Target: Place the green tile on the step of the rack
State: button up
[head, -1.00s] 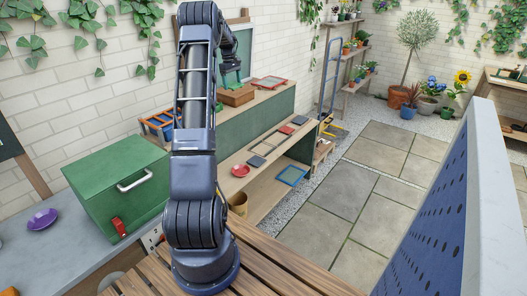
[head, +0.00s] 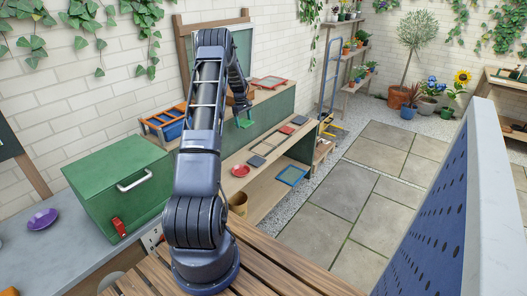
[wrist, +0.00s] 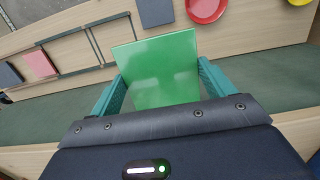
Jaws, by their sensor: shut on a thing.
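My gripper (wrist: 158,78) is shut on the green tile (wrist: 160,60), with a teal finger at each side edge of it. In the head view the green tile (head: 246,123) hangs under my gripper (head: 242,109), in front of the rack's green riser (head: 258,123). The rack's step (head: 247,160) is the lower pale wooden ledge. In the wrist view the step (wrist: 225,48) lies beyond and below the tile, which looks apart from it. The tile covers part of the step.
On the step are a red dish (head: 240,171), a dark frame (head: 257,161), a red tile (head: 286,130) and dark tiles (wrist: 155,12). A yellow dish edge (wrist: 299,2) shows too. A blue frame (head: 292,175) lies lower. A green box (head: 118,180) stands left.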

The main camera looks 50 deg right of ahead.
aim_at(246, 158)
notch_tip(246, 158, down, 23)
jog(key=shift+f, duration=0.15)
dwell(0.6)
jog(key=o, duration=0.9)
jog(key=shift+o, duration=0.5)
notch_tip(246, 158, up, 12)
jog(key=w, duration=0.1)
jog(key=shift+w, duration=0.2)
jog(key=shift+a, duration=0.1)
